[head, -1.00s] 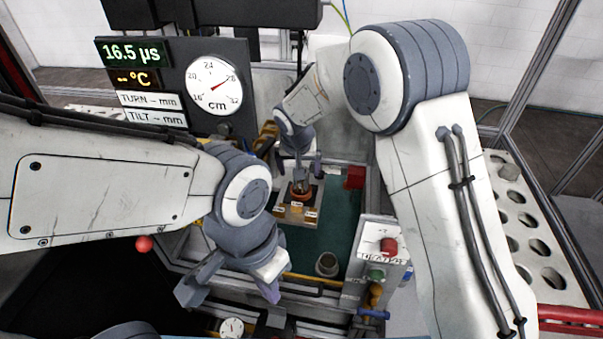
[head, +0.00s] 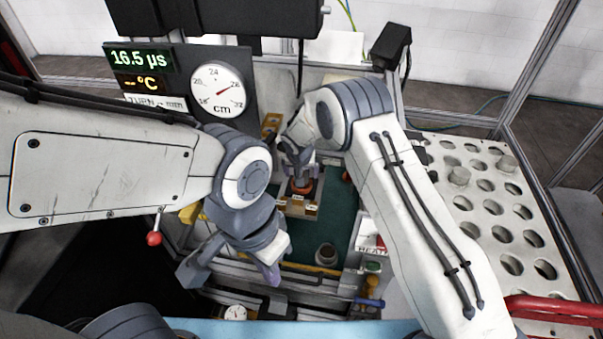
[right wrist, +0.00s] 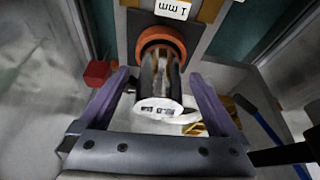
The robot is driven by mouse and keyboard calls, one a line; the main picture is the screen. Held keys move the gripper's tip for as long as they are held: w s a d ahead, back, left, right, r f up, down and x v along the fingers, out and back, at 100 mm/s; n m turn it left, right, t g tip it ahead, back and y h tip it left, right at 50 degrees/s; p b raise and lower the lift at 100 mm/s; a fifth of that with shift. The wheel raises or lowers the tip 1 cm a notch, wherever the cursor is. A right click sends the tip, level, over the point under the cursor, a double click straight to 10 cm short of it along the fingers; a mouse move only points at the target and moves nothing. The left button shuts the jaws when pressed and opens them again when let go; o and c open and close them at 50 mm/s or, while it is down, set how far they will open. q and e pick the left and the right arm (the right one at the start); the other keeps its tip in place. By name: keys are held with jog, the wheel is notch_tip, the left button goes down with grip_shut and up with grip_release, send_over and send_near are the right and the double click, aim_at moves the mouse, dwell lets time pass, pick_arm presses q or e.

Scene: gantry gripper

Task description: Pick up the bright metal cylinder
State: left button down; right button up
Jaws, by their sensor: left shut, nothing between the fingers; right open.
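The bright metal cylinder (right wrist: 160,85) stands in an orange ring (right wrist: 162,45) in the right wrist view, its pale marked end facing the camera. My right gripper (right wrist: 158,85) is open, with a purple finger on each side of the cylinder. A gap shows on both sides. In the head view my right gripper (head: 301,165) is over the orange ring (head: 302,187), and the cylinder is mostly hidden there. My left gripper (head: 232,270) is shut and empty, lower and to the left, away from the cylinder.
A grey hollow cylinder (head: 326,254) stands on the green surface (head: 335,215) in front. A perforated rack (head: 490,205) with a few grey pieces is at right. A red block (right wrist: 97,72) lies near the right gripper. A dial (head: 217,91) stands behind.

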jog(key=shift+w+f, duration=0.2)
jog(key=shift+f, duration=0.2)
grip_shut()
jog(key=shift+r, duration=0.1)
jog(key=shift+r, duration=0.1)
